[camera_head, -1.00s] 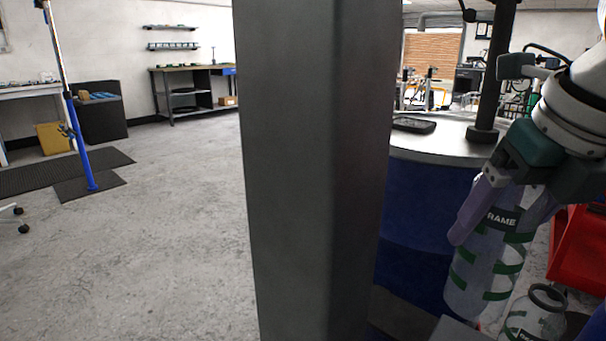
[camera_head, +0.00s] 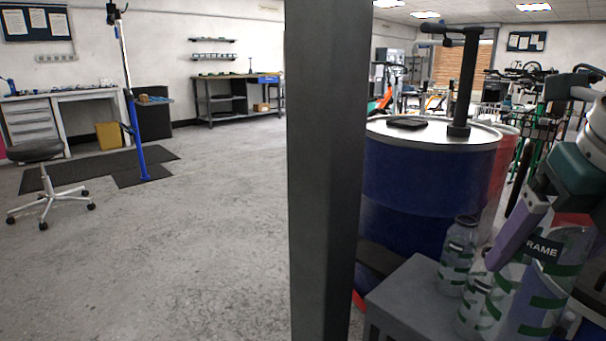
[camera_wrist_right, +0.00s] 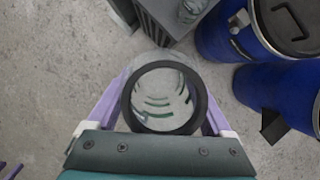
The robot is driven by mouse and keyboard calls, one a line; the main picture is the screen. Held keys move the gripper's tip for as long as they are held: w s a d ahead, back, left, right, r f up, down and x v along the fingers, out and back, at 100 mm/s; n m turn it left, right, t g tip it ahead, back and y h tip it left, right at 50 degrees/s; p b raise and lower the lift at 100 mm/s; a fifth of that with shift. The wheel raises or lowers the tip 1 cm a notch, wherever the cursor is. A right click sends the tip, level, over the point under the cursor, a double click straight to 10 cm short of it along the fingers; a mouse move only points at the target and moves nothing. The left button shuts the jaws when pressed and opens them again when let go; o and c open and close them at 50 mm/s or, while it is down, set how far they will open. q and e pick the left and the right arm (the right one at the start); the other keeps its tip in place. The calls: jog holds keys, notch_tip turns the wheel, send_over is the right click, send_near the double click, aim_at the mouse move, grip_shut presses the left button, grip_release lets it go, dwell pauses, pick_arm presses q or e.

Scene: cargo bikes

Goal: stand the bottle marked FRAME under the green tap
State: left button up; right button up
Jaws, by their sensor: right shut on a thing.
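The bottle marked FRAME (camera_head: 541,250) is clear with green bands and a black label, at the right of the head view. My right gripper (camera_head: 535,262) is shut on it, with purple fingers on either side. In the right wrist view I look down on the bottle's round dark rim (camera_wrist_right: 127,100) between the fingers (camera_wrist_right: 165,112). The bottle looks roughly upright; its base is partly hidden, so I cannot tell whether it touches anything. I cannot make out a green tap in either view. My left gripper is not in view.
Other green-banded bottles (camera_head: 457,257) stand on a grey stand (camera_head: 405,295) left of the held bottle. Behind is a blue drum (camera_head: 415,190) with a black upright pump. A dark grey post (camera_head: 325,170) blocks the middle. Open floor (camera_head: 190,250) lies left.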

jog(key=shift+m, duration=0.7)
jog(key=r+p, duration=0.2)
jog(key=r, duration=0.1)
jog(key=w+r+p, duration=0.1)
jog(key=shift+a+r, duration=0.3)
jog(key=shift+a, duration=0.1)
pick_arm(q)
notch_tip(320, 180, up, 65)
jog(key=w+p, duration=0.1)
jog(key=p, duration=5.9)
jog(key=shift+p, duration=0.35)
pick_arm(e)
jog(key=s+a+r+m+g, duration=0.2)
jog(key=r+m, duration=0.9)
jog(key=r, duration=1.1)
jog(key=s+a+r+m+g, duration=0.2)
jog(key=r+m, duration=0.9)
jog(key=r, duration=1.2)
jog(key=s+a+r+m+g, duration=0.2)
jog(key=s+r+m+g, duration=0.3)
jog(key=r, duration=1.8)
jog(key=s+m, duration=0.4)
jog(key=m, duration=0.1)
jog(key=shift+a+m+y, duration=0.25)
jog(key=shift+m+y, duration=0.15)
jog(key=shift+w+r, duration=0.15)
